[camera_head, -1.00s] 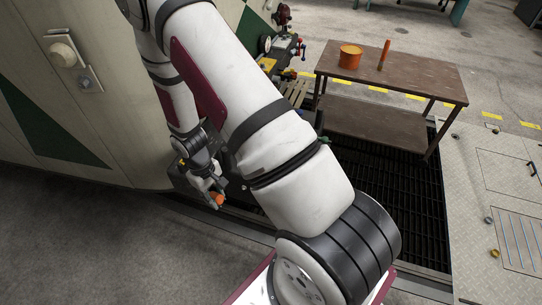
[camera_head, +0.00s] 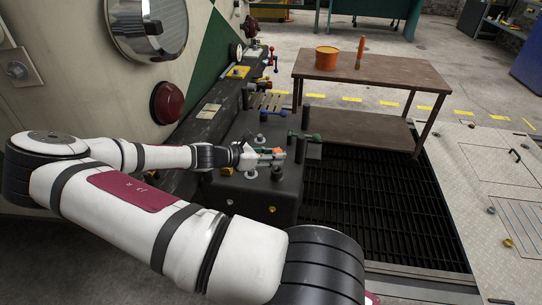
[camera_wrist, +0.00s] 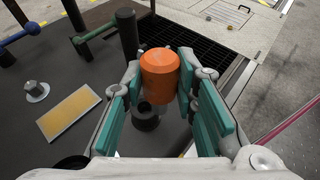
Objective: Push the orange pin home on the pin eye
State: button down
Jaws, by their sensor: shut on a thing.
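My gripper (camera_head: 268,155) is over the dark block (camera_head: 255,195) beside the tram's front. It is shut on the orange pin (camera_wrist: 160,72), which stands between the teal finger pads in the wrist view and shows as a small orange spot in the head view. A short black round piece with a dark opening (camera_wrist: 145,118) is just below and nearer than the pin in the wrist view; it may be the pin eye, but I cannot tell for sure. The pin's lower end is hidden, so I cannot tell whether it touches anything.
Black posts (camera_head: 305,117) rise from the block close to my gripper. A yellow plate (camera_wrist: 69,113) and a grey knob (camera_wrist: 37,90) are on the block. A brown table (camera_head: 375,72) with an orange bucket (camera_head: 326,58) and orange stick (camera_head: 361,52) stands behind a dark floor grating (camera_head: 380,205).

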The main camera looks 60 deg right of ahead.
jog(key=shift+n+h, duration=0.4)
jog(key=shift+h, duration=0.5)
jog(key=d+r+b, duration=0.1)
jog(key=w+d+r+b, duration=0.1)
jog(key=r, duration=0.1)
jog(key=shift+w+d, duration=0.15)
jog(key=shift+d, duration=0.1)
jog(key=shift+r+p, duration=0.25)
jog(key=shift+p, duration=0.1)
jog(key=shift+f+b, duration=1.1)
jog(key=shift+f, duration=1.8)
jog(key=shift+f+b, duration=0.85)
jog(key=shift+f, duration=1.5)
jog(key=c, duration=1.2)
grip_release()
jog(key=shift+f, duration=0.1)
jog(key=shift+a, duration=0.1)
